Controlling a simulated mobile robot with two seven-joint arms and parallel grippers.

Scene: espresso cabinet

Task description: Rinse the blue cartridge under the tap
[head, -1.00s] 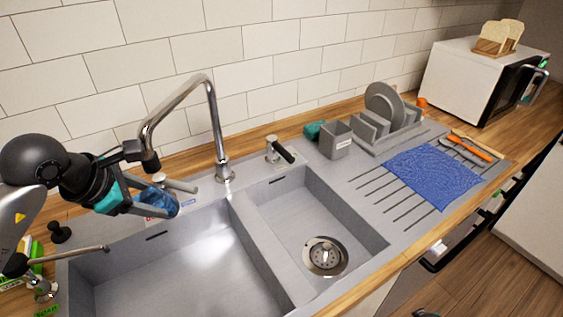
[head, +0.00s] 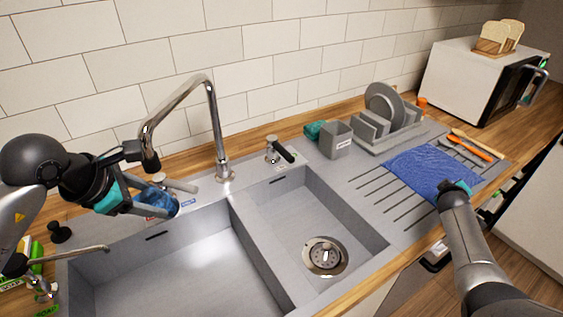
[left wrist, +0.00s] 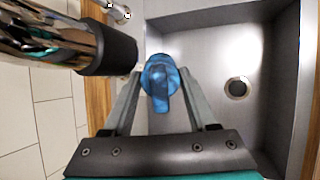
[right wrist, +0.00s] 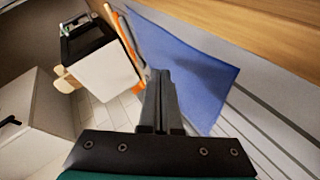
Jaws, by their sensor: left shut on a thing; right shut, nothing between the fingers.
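The blue cartridge (head: 163,202) is in my left gripper (head: 150,200), over the left basin (head: 190,265) and close to the tap (head: 212,120). In the left wrist view the cartridge (left wrist: 160,82) sits between the fingertips, with the dark tap outlet (left wrist: 108,53) beside it on the left. No water is clearly visible. A tap lever with a black handle (head: 284,152) stands on the sink rim to the right. My right gripper (head: 456,188) is shut and empty at the blue cloth; the right wrist view shows its fingers (right wrist: 158,90) together.
The blue cloth (head: 425,170) lies on the drainboard. A dish rack with grey plates (head: 385,105), a grey holder (head: 336,140) and a teal sponge (head: 314,130) stand behind. Orange-handled utensils (head: 472,147) lie near a white microwave (head: 465,75). The small basin (head: 300,215) is empty.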

